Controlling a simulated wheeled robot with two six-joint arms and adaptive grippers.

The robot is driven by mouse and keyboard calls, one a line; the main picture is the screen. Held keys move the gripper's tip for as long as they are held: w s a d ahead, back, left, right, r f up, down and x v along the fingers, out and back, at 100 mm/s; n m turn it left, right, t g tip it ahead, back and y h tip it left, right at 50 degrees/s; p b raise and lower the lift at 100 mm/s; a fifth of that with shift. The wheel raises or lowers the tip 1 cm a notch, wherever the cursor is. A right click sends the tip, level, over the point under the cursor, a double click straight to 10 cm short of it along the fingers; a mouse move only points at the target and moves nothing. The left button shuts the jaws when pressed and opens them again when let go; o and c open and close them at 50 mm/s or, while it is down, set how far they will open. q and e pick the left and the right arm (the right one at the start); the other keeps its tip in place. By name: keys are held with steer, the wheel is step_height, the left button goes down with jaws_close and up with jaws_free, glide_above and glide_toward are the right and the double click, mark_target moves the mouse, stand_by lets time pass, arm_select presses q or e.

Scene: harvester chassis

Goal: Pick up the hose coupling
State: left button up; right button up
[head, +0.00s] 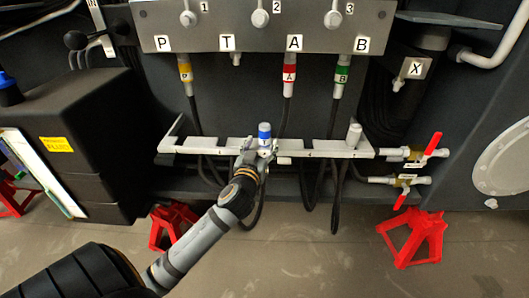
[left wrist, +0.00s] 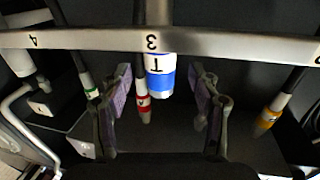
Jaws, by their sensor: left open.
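The hose coupling (head: 264,131), white with a blue band, stands upright in the pale slotted rail (head: 211,146) below the port panel. In the left wrist view the coupling (left wrist: 160,76) bears a T and sits at the rail mark 3. My left gripper (head: 257,150) is at the rail, right by the coupling. In the left wrist view the fingers of my left gripper (left wrist: 161,85) are spread, one on each side of the coupling, with gaps showing. My right gripper is out of view.
The panel (head: 210,35) above has ports P, T, A and B; yellow, red (head: 290,76) and green couplings hang at P, A and B, and T has none. Red-handled valves (head: 432,145) are right of the rail. A dark box (head: 70,150) stands left. Red stands (head: 412,238) are below.

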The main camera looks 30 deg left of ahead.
mark_target(263, 140)
arm_select(q)
steer(key=x, duration=0.4)
steer(key=shift+w+a, duration=0.1)
steer(key=shift+w, duration=0.1)
steer(key=shift+c, duration=0.2)
jaws_close()
